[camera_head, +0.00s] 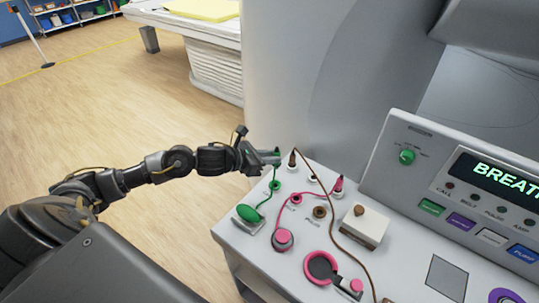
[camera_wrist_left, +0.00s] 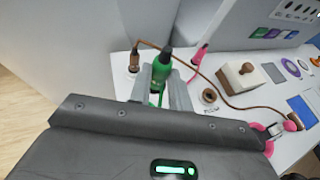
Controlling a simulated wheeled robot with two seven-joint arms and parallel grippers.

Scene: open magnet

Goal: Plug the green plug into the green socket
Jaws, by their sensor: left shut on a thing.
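My left gripper (camera_head: 268,157) is shut on the green plug (camera_head: 277,153), above the back left corner of the white console top. In the left wrist view the green plug (camera_wrist_left: 162,66) stands out between the two fingers (camera_wrist_left: 164,88), with its dark tip pointing up in the picture. A small green ring, which looks like the green socket (camera_head: 274,185), lies on the console below the gripper. The plug is apart from it. A green cord runs from near the plug to a green oval piece (camera_head: 248,213). In the wrist view the gripper seems to hide the green socket.
A brown plug (camera_head: 292,158) stands close right of the gripper, its cord crossing the console. A pink plug (camera_head: 338,185), a brown socket (camera_head: 320,211) and a white block with a brown knob (camera_head: 363,225) are farther right. The grey scanner wall (camera_head: 285,80) rises behind.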

